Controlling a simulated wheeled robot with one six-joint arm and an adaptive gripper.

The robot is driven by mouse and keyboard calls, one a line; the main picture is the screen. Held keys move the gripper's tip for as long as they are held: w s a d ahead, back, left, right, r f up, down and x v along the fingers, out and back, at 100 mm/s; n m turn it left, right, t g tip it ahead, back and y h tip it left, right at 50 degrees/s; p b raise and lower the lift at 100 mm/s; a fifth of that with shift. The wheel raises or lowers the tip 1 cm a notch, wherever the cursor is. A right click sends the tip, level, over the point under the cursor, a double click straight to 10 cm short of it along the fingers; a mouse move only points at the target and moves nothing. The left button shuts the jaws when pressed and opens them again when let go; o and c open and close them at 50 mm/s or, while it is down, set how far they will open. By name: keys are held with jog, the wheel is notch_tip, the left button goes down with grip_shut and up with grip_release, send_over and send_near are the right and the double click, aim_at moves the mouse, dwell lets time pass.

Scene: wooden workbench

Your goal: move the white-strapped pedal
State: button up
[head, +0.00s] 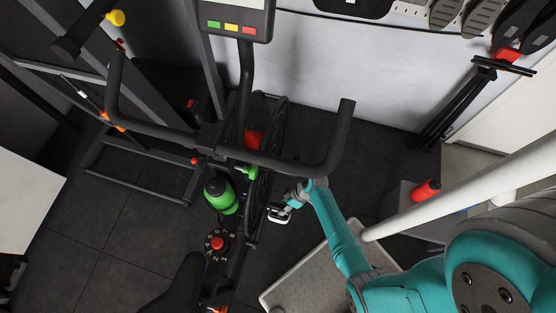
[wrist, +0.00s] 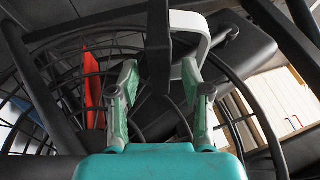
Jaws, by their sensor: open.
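The white-strapped pedal (head: 278,215) is low on the near right side of the exercise bike, just left of my gripper (head: 292,198) in the head view. In the wrist view its pale strap (wrist: 203,28) curves at the top centre, with a dark bar hanging down left of it. My gripper (wrist: 160,78) is open, its green-grey fingers on either side of the dark bar's lower end. I cannot tell whether either finger touches the pedal or strap. My fingertips are small and partly hidden in the head view.
The bike's handlebar (head: 300,168) spans above my forearm. A green bottle (head: 221,196) and a dial (head: 217,243) sit on the bike frame. A spoked wheel (wrist: 65,75) lies behind the pedal. A pale grey platform (head: 310,270) is below my arm. Dark floor (head: 95,225) is open at left.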

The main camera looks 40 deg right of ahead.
jog(key=shift+x, duration=3.2)
grip_shut()
